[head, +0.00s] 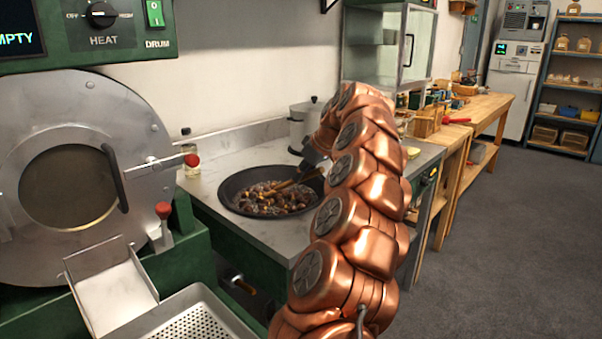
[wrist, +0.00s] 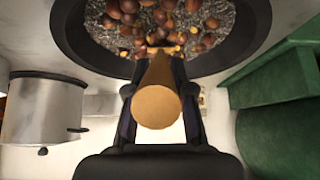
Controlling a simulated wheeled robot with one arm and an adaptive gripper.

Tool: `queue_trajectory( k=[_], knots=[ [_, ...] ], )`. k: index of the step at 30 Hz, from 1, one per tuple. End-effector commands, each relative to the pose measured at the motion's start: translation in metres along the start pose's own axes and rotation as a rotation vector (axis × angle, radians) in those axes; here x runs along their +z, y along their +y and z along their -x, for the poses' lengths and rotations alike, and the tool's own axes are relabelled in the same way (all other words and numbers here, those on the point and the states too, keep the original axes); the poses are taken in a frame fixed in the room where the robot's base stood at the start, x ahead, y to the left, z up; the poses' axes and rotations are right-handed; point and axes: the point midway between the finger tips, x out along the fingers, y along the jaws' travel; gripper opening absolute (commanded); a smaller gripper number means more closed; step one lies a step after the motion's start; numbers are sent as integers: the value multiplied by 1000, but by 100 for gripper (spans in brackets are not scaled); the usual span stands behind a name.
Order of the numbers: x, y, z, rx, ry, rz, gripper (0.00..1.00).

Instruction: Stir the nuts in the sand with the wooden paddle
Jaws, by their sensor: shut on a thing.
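The black pan (head: 229,188) sits in the counter at the middle of the head view, holding dark sand (wrist: 222,18) and several brown nuts (head: 262,204). The wooden paddle (wrist: 157,105) shows end-on in the wrist view, its handle between my gripper's fingers. My gripper (wrist: 157,85) is shut on it at the pan's near edge in that view. The paddle (head: 287,184) slants down into the nuts in the head view. Its lower end is among the nuts and partly hidden. My arm covers part of the pan's right side in the head view.
A lidded metal pot (head: 303,124) stands behind the pan and also shows in the wrist view (wrist: 42,112). A green drum machine (head: 85,150) with a chute and perforated tray (head: 195,318) is at left. A glass jar (head: 190,158) stands at the counter's back left.

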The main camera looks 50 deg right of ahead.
Motion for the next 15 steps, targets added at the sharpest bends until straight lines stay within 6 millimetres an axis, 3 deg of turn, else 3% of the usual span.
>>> queue_trajectory(
  k=[7,15],
  knots=[
    [-2,0,2,1,0,0,0],
    [-13,0,20,1,0,0,0]
  ],
)
